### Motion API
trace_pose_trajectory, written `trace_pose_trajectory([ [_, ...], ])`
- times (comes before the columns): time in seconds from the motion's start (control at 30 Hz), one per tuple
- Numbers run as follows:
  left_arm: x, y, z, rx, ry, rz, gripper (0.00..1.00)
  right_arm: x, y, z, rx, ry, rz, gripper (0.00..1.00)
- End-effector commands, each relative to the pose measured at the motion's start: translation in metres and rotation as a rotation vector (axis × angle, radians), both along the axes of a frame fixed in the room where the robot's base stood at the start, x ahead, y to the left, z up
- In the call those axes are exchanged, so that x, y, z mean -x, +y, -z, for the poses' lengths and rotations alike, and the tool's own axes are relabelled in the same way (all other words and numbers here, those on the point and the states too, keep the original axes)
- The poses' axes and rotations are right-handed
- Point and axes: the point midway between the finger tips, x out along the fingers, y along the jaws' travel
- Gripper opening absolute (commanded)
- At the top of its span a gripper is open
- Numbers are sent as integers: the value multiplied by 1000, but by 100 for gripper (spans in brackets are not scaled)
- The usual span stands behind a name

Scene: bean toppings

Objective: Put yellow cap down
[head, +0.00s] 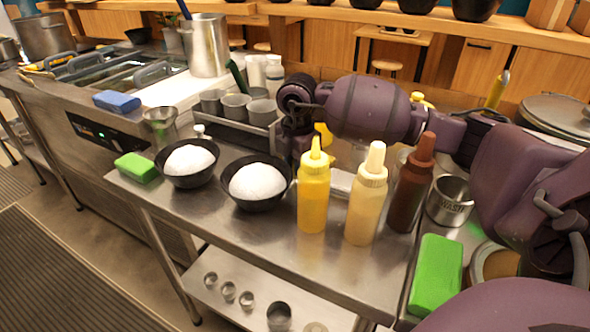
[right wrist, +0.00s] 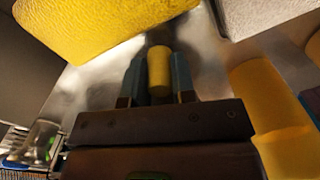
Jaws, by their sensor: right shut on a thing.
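My right gripper (head: 298,150) points down behind the right black bowl and the yellow bottle in the head view. In the right wrist view its two bluish fingers (right wrist: 158,75) are shut on a small yellow cap (right wrist: 158,68), one finger on each side. A metal surface shows around the cap; I cannot tell whether the cap touches it. In the head view the cap cannot be made out clearly at the gripper. A yellow squeeze bottle (head: 314,190) with a yellow nozzle stands upright just right of the gripper. My left gripper is not in view.
Two black bowls with white heaps (head: 188,162) (head: 257,182) stand left of the bottles. A cream bottle (head: 366,200) and a brown bottle (head: 412,185) stand to the right. Green sponges (head: 136,167) (head: 436,272) lie at both ends. The front counter (head: 240,232) has bare metal.

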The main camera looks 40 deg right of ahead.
Motion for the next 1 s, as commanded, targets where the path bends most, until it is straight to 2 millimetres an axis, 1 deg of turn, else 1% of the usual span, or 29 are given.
trace_pose_trajectory([
  [0.03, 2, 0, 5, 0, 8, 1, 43, 0, 0, 11, 0, 6, 0, 13],
  [0.1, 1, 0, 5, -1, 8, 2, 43, 0, 0, 15, 1, 2, 0, 13],
  [0.33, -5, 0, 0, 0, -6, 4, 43, 0, 0, 13, 1, -2, 0, 13],
  [0.5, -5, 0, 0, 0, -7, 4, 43, 0, 0, 17, 0, -1, 0, 13],
  [0.53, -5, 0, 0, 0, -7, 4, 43, 0, 0, 17, 0, -1, 0, 28],
  [0.67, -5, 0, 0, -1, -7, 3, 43, 0, 0, 16, 1, -1, 0, 47],
  [0.7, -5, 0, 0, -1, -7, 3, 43, 0, 0, 16, 0, -1, 0, 50],
  [1.0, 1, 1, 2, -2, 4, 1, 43, 0, 0, 14, 1, -2, 0, 50],
])
